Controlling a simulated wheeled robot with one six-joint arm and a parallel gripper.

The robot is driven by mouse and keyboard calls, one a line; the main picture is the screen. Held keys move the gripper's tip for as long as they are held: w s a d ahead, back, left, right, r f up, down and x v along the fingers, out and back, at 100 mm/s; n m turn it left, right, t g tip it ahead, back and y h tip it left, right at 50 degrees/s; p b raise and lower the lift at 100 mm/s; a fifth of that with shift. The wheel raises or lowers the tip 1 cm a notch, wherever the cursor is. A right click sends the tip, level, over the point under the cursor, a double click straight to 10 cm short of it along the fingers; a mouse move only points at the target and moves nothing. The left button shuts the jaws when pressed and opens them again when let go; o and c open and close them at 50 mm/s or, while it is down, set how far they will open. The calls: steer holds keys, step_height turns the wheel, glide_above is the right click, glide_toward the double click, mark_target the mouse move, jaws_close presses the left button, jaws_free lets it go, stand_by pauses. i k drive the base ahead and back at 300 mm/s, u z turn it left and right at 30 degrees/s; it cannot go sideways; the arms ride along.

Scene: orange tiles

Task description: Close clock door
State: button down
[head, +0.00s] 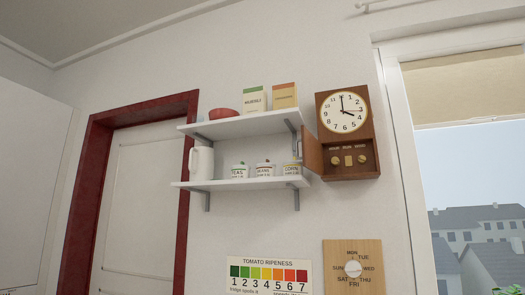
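The wooden wall clock (345,134) hangs to the right of the shelves, with a round white dial (344,112) on top. Its small brown door (312,152) stands open, swung out to the left from the lower box. Inside the open lower box (348,160) are two brass-coloured knobs and a small plate between them. The door's free edge is close to the shelf ends; I cannot tell whether it touches them. My gripper is not in view.
Two white shelves (240,184) with boxes, a red bowl, a white jug and labelled canisters are left of the clock. A wooden weekday dial board (354,283) and a tomato ripeness chart (268,277) hang below. A window is at right, a red-framed door (140,200) at left.

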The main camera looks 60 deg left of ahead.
mark_target(311, 158)
steer(key=u, duration=1.05)
steer(key=i, duration=1)
steer(key=u, duration=0.9)
